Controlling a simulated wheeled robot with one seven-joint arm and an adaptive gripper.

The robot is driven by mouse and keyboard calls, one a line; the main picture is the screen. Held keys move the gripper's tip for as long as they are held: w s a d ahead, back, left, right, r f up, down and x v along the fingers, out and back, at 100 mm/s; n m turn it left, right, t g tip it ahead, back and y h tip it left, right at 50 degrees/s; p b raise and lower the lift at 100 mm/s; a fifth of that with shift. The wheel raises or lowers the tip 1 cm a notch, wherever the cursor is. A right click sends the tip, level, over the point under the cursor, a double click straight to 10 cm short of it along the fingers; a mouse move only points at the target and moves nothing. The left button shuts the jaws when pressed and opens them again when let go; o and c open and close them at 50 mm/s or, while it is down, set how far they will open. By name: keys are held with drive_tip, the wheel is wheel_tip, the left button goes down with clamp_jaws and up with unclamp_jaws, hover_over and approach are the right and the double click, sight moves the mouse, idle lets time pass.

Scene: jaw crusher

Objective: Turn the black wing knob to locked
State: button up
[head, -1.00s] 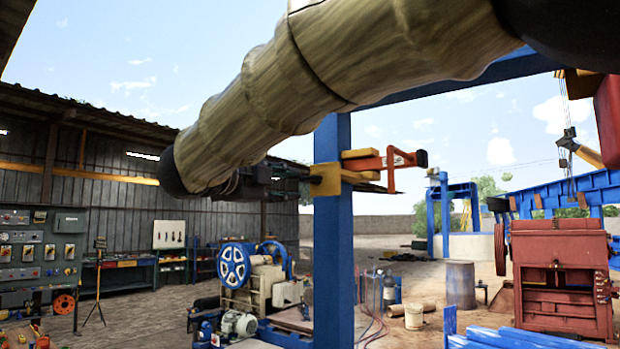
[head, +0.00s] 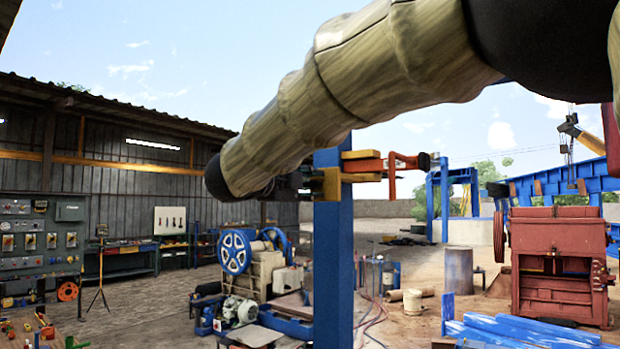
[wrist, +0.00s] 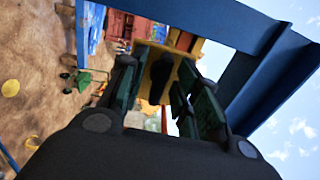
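The black wing knob (wrist: 162,70) shows in the wrist view as a dark upright shape in front of a yellow plate (wrist: 146,55). My gripper (wrist: 155,82) is open, with one green-and-black finger on each side of the knob. I cannot tell whether either finger touches it. In the head view a yellow bracket (head: 328,187) sits on the blue post (head: 333,250). My gripper (head: 288,184) is at the bracket's left side, partly hidden by my arm. The knob cannot be made out in the head view.
An orange bar-like part (head: 393,168) sticks out on the bracket's right side. A blue beam (wrist: 270,75) crosses close by on the right in the wrist view. A blue-wheeled machine (head: 236,252) and a red crusher body (head: 556,258) stand farther back.

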drive_tip(key=shift+w+d, duration=0.2)
drive_tip(key=shift+c, duration=0.2)
clamp_jaws()
